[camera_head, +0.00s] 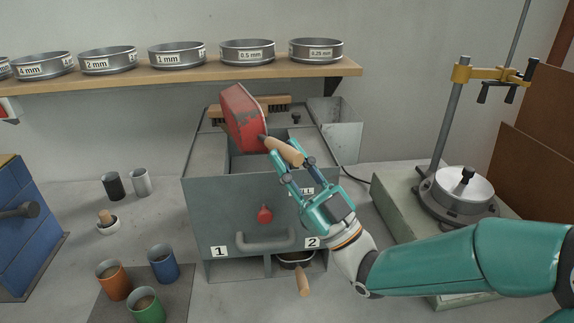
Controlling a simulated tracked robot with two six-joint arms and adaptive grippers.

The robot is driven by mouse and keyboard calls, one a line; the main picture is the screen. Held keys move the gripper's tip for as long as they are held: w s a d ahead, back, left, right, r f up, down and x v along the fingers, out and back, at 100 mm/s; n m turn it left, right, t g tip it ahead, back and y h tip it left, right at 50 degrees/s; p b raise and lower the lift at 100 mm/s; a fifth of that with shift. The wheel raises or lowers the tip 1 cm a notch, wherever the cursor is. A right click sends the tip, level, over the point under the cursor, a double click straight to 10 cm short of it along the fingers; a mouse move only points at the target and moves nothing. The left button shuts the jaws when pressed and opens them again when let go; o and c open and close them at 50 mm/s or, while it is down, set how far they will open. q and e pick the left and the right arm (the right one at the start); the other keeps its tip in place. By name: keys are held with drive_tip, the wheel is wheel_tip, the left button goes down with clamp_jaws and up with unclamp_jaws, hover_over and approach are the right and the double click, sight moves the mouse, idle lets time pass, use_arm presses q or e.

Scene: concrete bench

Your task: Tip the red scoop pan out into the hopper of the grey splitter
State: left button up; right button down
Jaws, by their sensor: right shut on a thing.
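The red scoop pan (241,117) is above the hopper (246,160) of the grey splitter (222,195), tilted steeply on its side. Its underside and side face the view, so its contents are hidden. My right gripper (289,156) is shut on the pan's wooden handle (283,150), over the splitter's top right. The splitter stands on the bench with a small red knob (265,214) and a grey bar handle on its front, and labels 1 and 2 below. My left gripper is not in view.
A pan with a wooden handle (303,282) sits in opening 2. Orange (114,281), blue (164,264) and green (147,306) cups stand front left. A shelf (220,72) with several sieves runs behind. A clamp stand (448,120) stands at right.

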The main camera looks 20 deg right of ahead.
drive_tip(key=shift+d+f+m+t+h+b, duration=0.25)
drive_tip(key=shift+m+t+h+b, duration=0.4)
drive_tip(key=shift+m+h+b, duration=1.6)
drive_tip(key=shift+d+f+m+t+h+b, duration=0.25)
drive_tip(key=shift+m+t+h+b, duration=0.75)
drive_tip(key=shift+m+h, duration=2.15)
drive_tip(key=shift+d+f+m+t+h+b, duration=0.15)
drive_tip(key=shift+d+m+t+h+b, duration=0.2)
drive_tip(key=shift+m+h+b, duration=2.3)
drive_tip(key=shift+m+p, duration=0.5)
drive_tip(key=shift+m, duration=0.05)
drive_tip(key=shift+y, duration=0.25)
